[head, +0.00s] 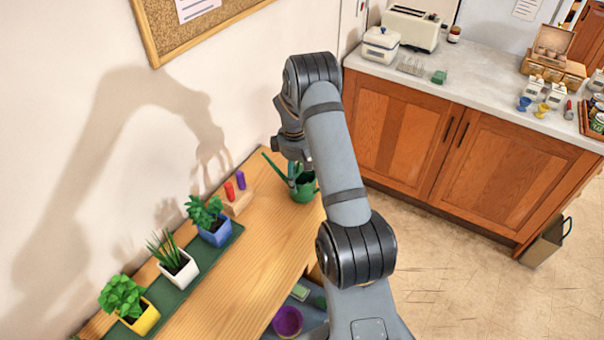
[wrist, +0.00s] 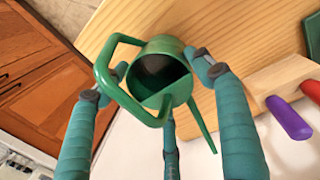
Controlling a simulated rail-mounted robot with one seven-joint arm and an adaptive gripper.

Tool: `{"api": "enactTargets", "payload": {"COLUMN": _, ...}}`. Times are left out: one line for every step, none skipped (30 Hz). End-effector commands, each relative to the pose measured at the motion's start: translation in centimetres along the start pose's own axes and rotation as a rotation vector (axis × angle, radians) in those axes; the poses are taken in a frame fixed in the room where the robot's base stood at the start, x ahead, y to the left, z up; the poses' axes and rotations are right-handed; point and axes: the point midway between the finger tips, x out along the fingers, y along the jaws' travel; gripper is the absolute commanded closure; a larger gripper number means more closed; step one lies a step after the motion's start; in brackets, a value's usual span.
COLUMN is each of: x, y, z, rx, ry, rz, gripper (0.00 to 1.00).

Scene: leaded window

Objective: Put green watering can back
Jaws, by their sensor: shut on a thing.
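The green watering can (head: 305,188) is at the far end of the wooden bench, with its spout pointing left in the head view. My gripper (head: 292,172) is on it from above, partly hidden behind my arm. In the wrist view my gripper (wrist: 162,72) has its teal fingers on either side of the watering can (wrist: 150,52), shut on its body. The can's open top and handle face the camera. I cannot tell whether its base touches the bench.
The wooden bench (head: 238,275) holds a block (head: 238,203) with red and purple handles beside the can, and potted plants on a green mat (head: 198,262). A purple pot (head: 287,321) is lower down. A counter (head: 470,92) with jars and boxes stands at the back right.

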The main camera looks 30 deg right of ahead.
Motion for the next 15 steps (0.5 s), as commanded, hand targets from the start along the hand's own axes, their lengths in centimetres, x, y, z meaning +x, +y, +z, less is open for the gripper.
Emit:
{"api": "enactTargets", "payload": {"x": -0.06, "y": 0.06, "z": -0.04, "rx": 0.0, "ry": 0.001, "rz": 0.001, "gripper": 0.64}}
{"api": "enactTargets", "payload": {"x": -0.04, "y": 0.06, "z": -0.03, "rx": 0.0, "ry": 0.001, "rz": 0.001, "gripper": 0.64}}
{"api": "enactTargets", "payload": {"x": 0.04, "y": 0.04, "z": -0.03, "rx": 0.0, "ry": 0.001, "rz": 0.001, "gripper": 0.64}}
{"api": "enactTargets", "payload": {"x": 0.15, "y": 0.03, "z": -0.03, "rx": 0.0, "ry": 0.001, "rz": 0.001, "gripper": 0.64}}
{"api": "enactTargets", "payload": {"x": 0.27, "y": 0.01, "z": -0.03, "rx": 0.0, "ry": 0.001, "rz": 0.001, "gripper": 0.64}}
{"api": "enactTargets", "payload": {"x": 0.42, "y": -0.01, "z": -0.04, "rx": 0.0, "ry": 0.001, "rz": 0.001, "gripper": 0.64}}
{"api": "enactTargets", "payload": {"x": 0.31, "y": -0.04, "z": 0.01, "rx": 0.0, "ry": 0.0, "rz": 0.0, "gripper": 0.31}}
{"api": "enactTargets", "payload": {"x": 0.28, "y": -0.04, "z": 0.02, "rx": 0.0, "ry": 0.0, "rz": 0.0, "gripper": 0.3}}
{"api": "enactTargets", "payload": {"x": 0.28, "y": -0.04, "z": 0.02, "rx": 0.0, "ry": -0.001, "rz": -0.001, "gripper": 0.27}}
{"api": "enactTargets", "payload": {"x": 0.28, "y": -0.05, "z": 0.02, "rx": 0.0, "ry": -0.001, "rz": -0.001, "gripper": 0.26}}
{"api": "enactTargets", "payload": {"x": 0.27, "y": -0.05, "z": 0.02, "rx": 0.0, "ry": -0.001, "rz": -0.001, "gripper": 0.24}}
{"api": "enactTargets", "payload": {"x": 0.27, "y": -0.05, "z": 0.02, "rx": 0.0, "ry": -0.001, "rz": -0.001, "gripper": 0.21}}
{"api": "enactTargets", "payload": {"x": 0.27, "y": -0.05, "z": 0.02, "rx": 0.0, "ry": -0.001, "rz": -0.001, "gripper": 0.2}}
{"api": "enactTargets", "payload": {"x": 0.27, "y": -0.05, "z": 0.02, "rx": 0.0, "ry": -0.001, "rz": -0.001, "gripper": 0.18}}
{"api": "enactTargets", "payload": {"x": 0.27, "y": -0.05, "z": 0.02, "rx": 0.0, "ry": -0.001, "rz": -0.001, "gripper": 0.16}}
